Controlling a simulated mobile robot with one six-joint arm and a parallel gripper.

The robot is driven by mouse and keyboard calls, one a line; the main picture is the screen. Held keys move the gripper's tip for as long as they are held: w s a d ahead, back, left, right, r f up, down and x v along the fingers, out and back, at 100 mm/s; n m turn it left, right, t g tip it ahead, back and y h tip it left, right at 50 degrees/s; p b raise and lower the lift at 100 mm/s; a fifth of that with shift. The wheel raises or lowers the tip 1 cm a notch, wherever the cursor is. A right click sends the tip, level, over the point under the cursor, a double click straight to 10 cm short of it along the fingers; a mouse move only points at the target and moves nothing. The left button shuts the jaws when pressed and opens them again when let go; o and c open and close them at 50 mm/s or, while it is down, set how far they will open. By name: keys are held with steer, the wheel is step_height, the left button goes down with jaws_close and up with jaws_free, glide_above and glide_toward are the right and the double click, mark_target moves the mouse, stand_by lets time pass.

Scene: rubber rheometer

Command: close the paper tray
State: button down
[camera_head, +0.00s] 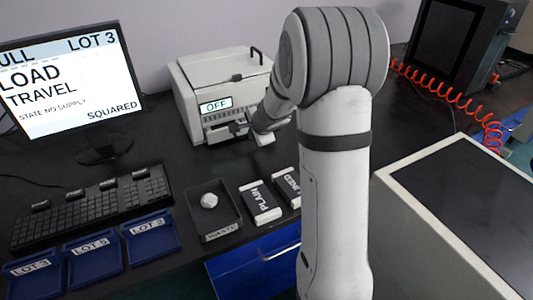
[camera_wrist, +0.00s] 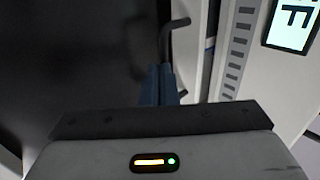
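The white printer (camera_head: 222,85) stands at the back of the dark bench with a small screen reading OFF. Its paper tray (camera_head: 226,131) juts from the lower front as a dark slot-like part, and my arm hides the area to its right. My gripper (camera_head: 263,139) is at the printer's lower right front, close beside the tray; I cannot tell if they touch. In the wrist view the narrow blue-grey fingers (camera_wrist: 160,85) stand side by side, shut, with nothing seen between them. The printer's OFF screen (camera_wrist: 292,22) is at the wrist view's upper right.
A monitor (camera_head: 66,80) and keyboard (camera_head: 92,207) are on the left, with blue trays (camera_head: 152,238) in front. A dark waste tray (camera_head: 213,222) holds a pale lump. A PLAIN box (camera_head: 260,202) and another labelled box lie near my arm. A red coiled hose (camera_head: 440,90) hangs right.

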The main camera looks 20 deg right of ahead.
mark_target(246, 130)
steer(key=shift+w, duration=1.2)
steer(key=shift+w+p, duration=0.4)
steer(key=shift+w, duration=0.15)
steer(key=shift+s+d, duration=0.1)
steer(key=shift+s, duration=0.15)
steer(key=s, duration=0.1)
steer(key=s+b, duration=0.1)
steer(key=s, duration=0.1)
steer(key=shift+d+r, duration=0.15)
steer(key=shift+r, duration=0.2)
steer(key=a+p+v, duration=0.1)
steer(key=p+v, duration=0.2)
steer(key=v, duration=0.8)
steer(key=s+a+r+n+g+y+p, duration=0.1)
steer(key=s+a+r+n, duration=0.25)
steer(key=s, duration=0.25)
steer(key=s+a+r+n+g+y+p, duration=0.1)
steer(key=s+a+r+n, duration=0.1)
steer(key=s+a+n, duration=0.25)
steer(key=s+d+r+n+g+h+p, duration=0.1)
steer(key=s+n, duration=0.7)
steer(key=s, duration=0.8)
steer(key=g+h+p, duration=0.1)
steer(key=g+h, duration=0.1)
steer(key=shift+s+r+n+g, duration=0.25)
steer(key=shift+r+n+g, duration=0.05)
